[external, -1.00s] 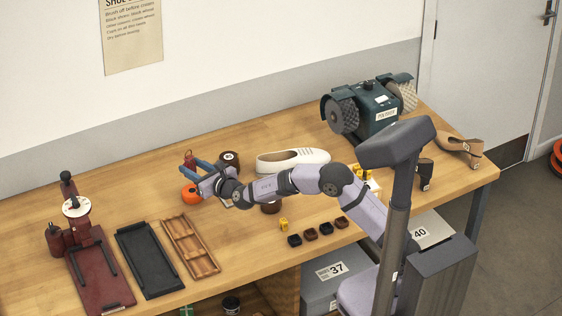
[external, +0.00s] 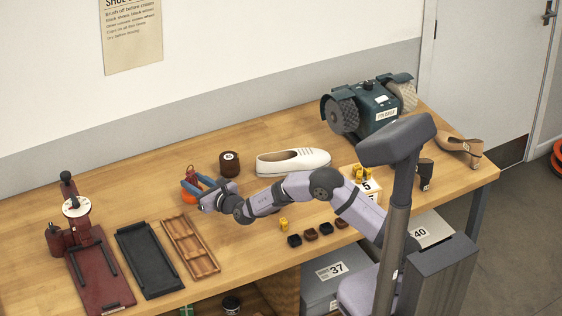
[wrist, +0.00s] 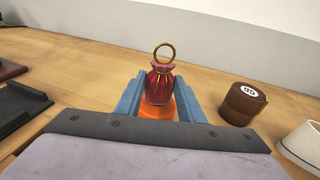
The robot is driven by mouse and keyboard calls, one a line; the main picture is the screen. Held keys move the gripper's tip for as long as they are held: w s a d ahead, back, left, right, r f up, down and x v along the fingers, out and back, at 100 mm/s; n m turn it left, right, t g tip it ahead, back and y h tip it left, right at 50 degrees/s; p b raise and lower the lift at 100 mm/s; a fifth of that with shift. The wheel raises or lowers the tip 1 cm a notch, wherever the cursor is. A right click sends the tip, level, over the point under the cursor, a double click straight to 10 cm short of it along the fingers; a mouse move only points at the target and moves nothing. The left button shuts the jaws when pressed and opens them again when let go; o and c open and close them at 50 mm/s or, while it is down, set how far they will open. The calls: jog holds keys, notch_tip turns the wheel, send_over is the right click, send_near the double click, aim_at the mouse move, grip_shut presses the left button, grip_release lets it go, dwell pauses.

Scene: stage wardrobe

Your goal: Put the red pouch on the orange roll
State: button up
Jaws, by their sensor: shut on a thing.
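The red pouch (wrist: 160,85), with gold stripes and a gold ring on top, stands upright between the blue fingers of my gripper (wrist: 158,95) in the wrist view. The gripper is shut on it. The orange roll (wrist: 155,110) shows directly beneath the pouch, partly hidden by it and the fingers. In the external view my gripper (external: 194,185) is low at the left middle of the bench, over the orange roll (external: 188,197), with the pouch (external: 191,173) partly hidden. I cannot tell whether the pouch touches the roll.
A brown roll (external: 230,163) stands just right of the gripper, and a white shoe (external: 293,162) lies beyond it. A wooden tray (external: 190,247), a black tray (external: 150,260) and a dark red stand (external: 100,275) are at the left. The bench behind the gripper is clear.

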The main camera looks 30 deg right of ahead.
jog(key=shift+f, duration=0.15)
jog(key=o, duration=1)
jog(key=shift+o, duration=0.2)
jog(key=shift+s+d, duration=0.1)
jog(key=shift+s, duration=0.35)
jog(key=b+v, duration=0.3)
jog(key=v, duration=0.8)
jog(key=shift+r, duration=0.25)
